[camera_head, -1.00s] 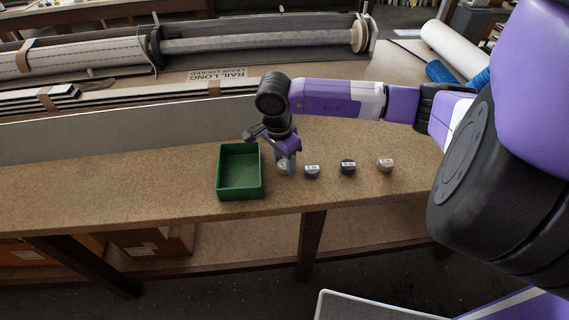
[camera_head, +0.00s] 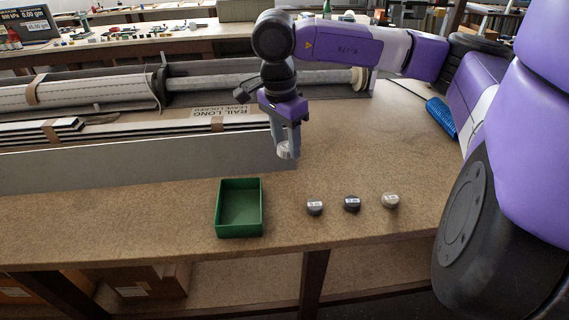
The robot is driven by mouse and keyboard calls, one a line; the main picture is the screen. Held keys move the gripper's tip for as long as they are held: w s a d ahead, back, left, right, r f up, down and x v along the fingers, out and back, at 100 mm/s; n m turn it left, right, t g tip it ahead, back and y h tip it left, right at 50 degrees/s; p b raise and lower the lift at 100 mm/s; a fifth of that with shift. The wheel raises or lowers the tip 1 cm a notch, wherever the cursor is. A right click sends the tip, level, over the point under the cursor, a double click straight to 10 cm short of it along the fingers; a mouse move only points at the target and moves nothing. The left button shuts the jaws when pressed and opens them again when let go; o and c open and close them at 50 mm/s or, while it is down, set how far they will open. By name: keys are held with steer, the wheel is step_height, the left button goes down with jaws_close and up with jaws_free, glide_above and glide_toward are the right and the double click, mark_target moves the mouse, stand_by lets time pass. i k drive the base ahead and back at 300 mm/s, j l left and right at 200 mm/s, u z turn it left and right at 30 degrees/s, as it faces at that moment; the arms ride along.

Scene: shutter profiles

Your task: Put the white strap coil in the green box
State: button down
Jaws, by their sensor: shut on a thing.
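My gripper (camera_head: 286,146) is shut on a whitish coil (camera_head: 285,153), the white strap coil as far as I can tell. It holds the coil above the bench, to the right of and behind the green box. The gripper fingers partly hide the coil. The green box (camera_head: 219,229) is an open, shallow tray standing on the bench. The part of its inside that I see is empty.
A dark grey coil (camera_head: 315,208), a black coil (camera_head: 352,204) and a beige coil (camera_head: 390,200) stand in a row right of the box. A long grey panel (camera_head: 130,165) stands behind. The bench front edge (camera_head: 180,256) is close to the box.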

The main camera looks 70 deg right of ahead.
mark_target(242, 212)
steer(key=i+j+z, duration=0.3)
steer(key=j, duration=0.3)
steer(key=i+j+z, duration=0.3)
steer(key=j, duration=0.45)
steer(key=i+l, duration=0.05)
steer(key=i, duration=0.05)
